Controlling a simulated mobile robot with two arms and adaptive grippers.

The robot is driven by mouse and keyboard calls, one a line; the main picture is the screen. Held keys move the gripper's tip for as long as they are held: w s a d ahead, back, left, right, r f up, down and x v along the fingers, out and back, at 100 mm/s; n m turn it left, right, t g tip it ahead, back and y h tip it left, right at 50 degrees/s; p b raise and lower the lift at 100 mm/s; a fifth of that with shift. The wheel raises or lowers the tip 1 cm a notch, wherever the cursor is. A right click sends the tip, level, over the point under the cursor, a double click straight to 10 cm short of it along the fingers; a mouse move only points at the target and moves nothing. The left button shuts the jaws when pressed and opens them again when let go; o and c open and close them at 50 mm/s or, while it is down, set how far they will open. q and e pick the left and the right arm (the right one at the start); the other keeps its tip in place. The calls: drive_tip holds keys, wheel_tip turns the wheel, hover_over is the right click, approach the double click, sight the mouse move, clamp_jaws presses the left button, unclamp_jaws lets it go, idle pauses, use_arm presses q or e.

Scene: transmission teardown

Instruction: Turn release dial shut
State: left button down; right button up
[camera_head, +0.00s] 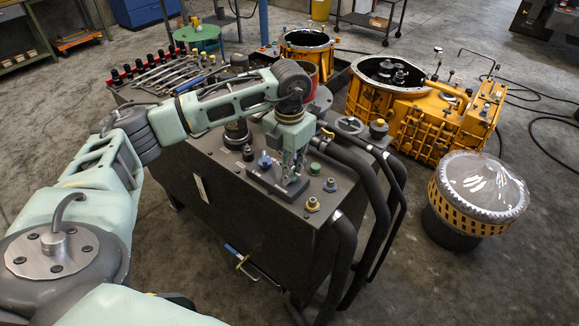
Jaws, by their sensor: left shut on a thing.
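My left arm reaches in from the left over a dark grey machine cabinet (235,195). My left gripper (291,177) points down at a dark raised block (268,184) on the cabinet top. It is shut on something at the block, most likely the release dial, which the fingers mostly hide. I cannot tell how far the dial is turned. A blue knob (265,160) stands just left of the fingers and a green knob (315,168) just right. My right gripper is not in view.
Thick dark pipes (372,200) curve down the cabinet's right side. Wrenches (165,74) lie at its back left. An orange gearbox housing (415,120) and a drum with a yellow band (468,205) stand on the floor at right. Open floor lies in front.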

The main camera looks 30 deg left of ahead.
use_arm(q)
drive_tip(key=c, duration=1.8)
unclamp_jaws()
wheel_tip(320, 180, up, 12)
drive_tip(key=shift+r, duration=0.1)
